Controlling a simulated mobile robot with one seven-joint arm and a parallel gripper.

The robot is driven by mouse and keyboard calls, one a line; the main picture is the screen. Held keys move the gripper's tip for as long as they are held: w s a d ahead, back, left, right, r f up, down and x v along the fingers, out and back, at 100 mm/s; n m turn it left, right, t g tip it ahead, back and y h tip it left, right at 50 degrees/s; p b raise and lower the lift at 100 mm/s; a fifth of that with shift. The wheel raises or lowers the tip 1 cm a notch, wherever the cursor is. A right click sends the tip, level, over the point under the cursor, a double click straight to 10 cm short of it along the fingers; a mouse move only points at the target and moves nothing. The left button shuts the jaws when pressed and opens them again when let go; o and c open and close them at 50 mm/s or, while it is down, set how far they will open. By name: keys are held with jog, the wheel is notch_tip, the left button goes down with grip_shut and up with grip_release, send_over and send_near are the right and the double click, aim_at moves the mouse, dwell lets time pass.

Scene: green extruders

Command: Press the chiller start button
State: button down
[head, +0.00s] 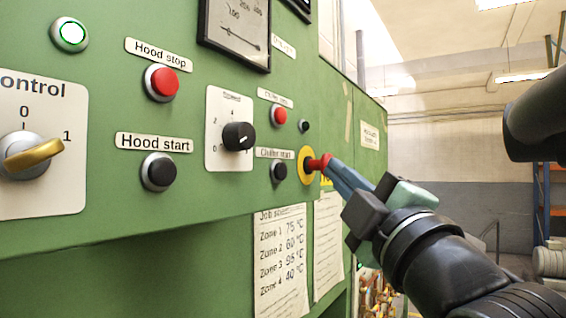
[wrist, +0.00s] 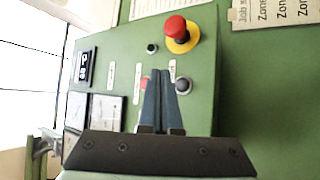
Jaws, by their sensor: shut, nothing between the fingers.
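The chiller start button (head: 279,172) is a black round push button on the green panel, under its "Chiller start" label (head: 275,153). In the wrist view the black button (wrist: 184,86) shows just right of my fingers. My gripper (head: 331,166) is shut and empty, its blue-grey fingers pointing at the panel. In the wrist view the fingertips (wrist: 161,73) overlap the space between the black button and a red button (wrist: 146,83), which they partly hide. In the head view the tips appear beside the red emergency stop (head: 319,163). I see no contact with the black button.
The emergency stop, on its yellow ring (wrist: 190,44), sticks out from the panel near the black button. A red button (head: 280,116), a small black button (head: 305,126) and a black dial (head: 238,136) are close by. Paper sheets (head: 281,265) hang below.

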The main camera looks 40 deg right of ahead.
jog(key=shift+w+a, duration=0.3)
jog(key=shift+w, duration=0.45)
jog(key=shift+w+a, duration=0.35)
jog(key=shift+w, duration=0.4)
jog(key=shift+w+a, duration=0.3)
jog(key=shift+w, duration=0.45)
dwell(0.3)
jog(key=shift+w+a, duration=0.15)
jog(key=shift+w, duration=0.25)
jog(key=shift+w+a, duration=0.15)
jog(key=shift+w, duration=0.15)
dwell(0.8)
jog(key=shift+s, duration=0.1)
jog(key=shift+s+d, duration=0.3)
jog(key=shift+s, duration=0.3)
jog(key=shift+b, duration=0.3)
jog(key=shift+s+d+b, duration=0.25)
jog(key=shift+s+d, duration=0.05)
jog(key=shift+s, duration=0.5)
jog(key=shift+s+d+b, duration=0.25)
jog(key=shift+s+d, duration=0.1)
jog(key=shift+s, duration=0.4)
jog(key=shift+s+d+b, duration=0.25)
jog(key=shift+s+d, duration=0.05)
jog(key=shift+s, duration=0.5)
